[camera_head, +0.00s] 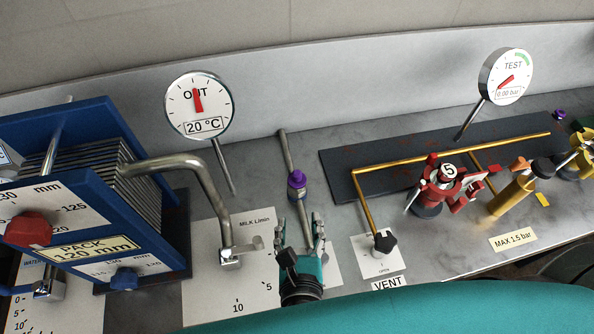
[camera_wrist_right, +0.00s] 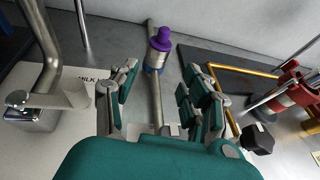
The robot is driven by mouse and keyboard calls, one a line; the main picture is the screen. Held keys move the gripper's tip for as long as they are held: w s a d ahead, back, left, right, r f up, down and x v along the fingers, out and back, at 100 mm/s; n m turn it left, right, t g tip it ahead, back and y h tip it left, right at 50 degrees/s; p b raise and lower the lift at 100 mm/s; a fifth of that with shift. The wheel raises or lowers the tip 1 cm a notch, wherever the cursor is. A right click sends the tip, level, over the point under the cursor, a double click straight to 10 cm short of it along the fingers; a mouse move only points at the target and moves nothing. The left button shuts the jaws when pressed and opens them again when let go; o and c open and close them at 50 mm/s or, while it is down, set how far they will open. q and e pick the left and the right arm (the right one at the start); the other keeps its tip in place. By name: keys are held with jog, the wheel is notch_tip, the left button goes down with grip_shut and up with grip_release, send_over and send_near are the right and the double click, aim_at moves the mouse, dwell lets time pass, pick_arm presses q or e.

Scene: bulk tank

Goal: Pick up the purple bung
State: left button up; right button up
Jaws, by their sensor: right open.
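The purple bung (camera_head: 297,180) sits on a grey metal pipe (camera_head: 284,148) in the middle of the bench. It also shows in the right wrist view (camera_wrist_right: 160,40), upright with a wider band around its lower part. My right gripper (camera_head: 302,222) is open and empty, just on the near side of the bung. In the right wrist view its two fingers (camera_wrist_right: 160,88) stand apart on either side of the pipe, with the bung beyond the fingertips. My left gripper is not in view.
A bent metal pipe with a tap (camera_head: 232,255) stands left of the gripper. A black knob (camera_head: 384,243) on a brass pipe (camera_head: 366,205) is to the right. The OUT gauge (camera_head: 200,105) stands behind left. A red valve (camera_head: 436,190) is further right.

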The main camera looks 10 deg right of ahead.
jog(key=b, duration=0.1)
send_near(297, 176)
jog(key=w+f, duration=0.2)
jog(key=w, duration=0.1)
jog(key=shift+w+d+f, duration=0.15)
jog(key=shift+w+d, duration=0.15)
jog(key=shift+w, duration=0.15)
jog(key=shift+w+d+b, duration=0.15)
jog(key=shift+w+b, duration=0.35)
jog(key=b+x, duration=0.2)
jog(key=x, duration=0.1)
jog(key=shift+w+d, duration=0.1)
jog(key=shift+w, duration=0.75)
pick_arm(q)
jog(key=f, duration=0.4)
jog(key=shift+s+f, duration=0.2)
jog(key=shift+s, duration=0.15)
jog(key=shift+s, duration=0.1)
pick_arm(e)
jog(key=shift+s, duration=0.15)
jog(key=shift+c, duration=1.2)
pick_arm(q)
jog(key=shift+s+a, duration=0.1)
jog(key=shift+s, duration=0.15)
pick_arm(e)
grip_shut()
